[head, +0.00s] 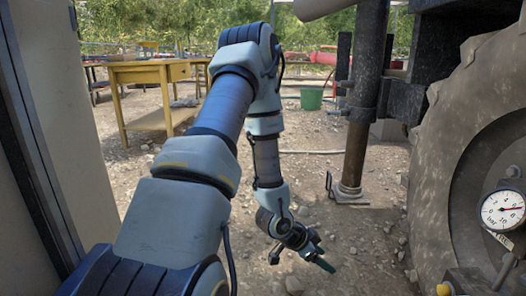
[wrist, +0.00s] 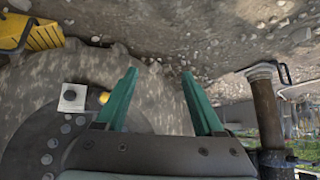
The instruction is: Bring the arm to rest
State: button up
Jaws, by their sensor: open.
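My arm (head: 223,105) reaches out and bends down in the middle of the head view. My gripper (head: 302,257) hangs at its end above the gravelly ground, to the left of the big tyre. In the wrist view my gripper (wrist: 162,95) shows two green fingers spread apart with nothing between them. Behind the fingers lies the muddy tyre (wrist: 150,75). The fingers appear apart from it.
The large wheel (head: 475,130) and a pressure gauge (head: 503,210) stand at the right. A steel support post (head: 362,120) stands on the ground beyond my gripper. A yellow table (head: 150,75) and a green bucket (head: 311,98) are further back. A wall (head: 65,90) borders the left.

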jog(key=w+a+r+n+t+y+p, duration=0.1)
jog(key=w+a+r+n+y, duration=0.15)
jog(key=a+r, duration=0.45)
jog(key=w+a+r+n+y+p, duration=0.1)
jog(key=a+r+n+y, duration=0.3)
jog(key=a, duration=0.4)
jog(key=s+a+r+n+g+y+p, duration=0.1)
jog(key=s+a+r+n, duration=0.3)
jog(key=r, duration=0.3)
jog(key=s+a+r+n+g+p, duration=0.1)
jog(key=s+a+r+n, duration=0.3)
jog(key=a+r, duration=0.15)
notch_tip(320, 180, up, 39)
jog(key=p, duration=3.8)
jog(key=shift+s+d, duration=0.3)
jog(key=shift+d, duration=0.15)
jog(key=shift+f, duration=0.15)
jog(key=shift+c, duration=0.2)
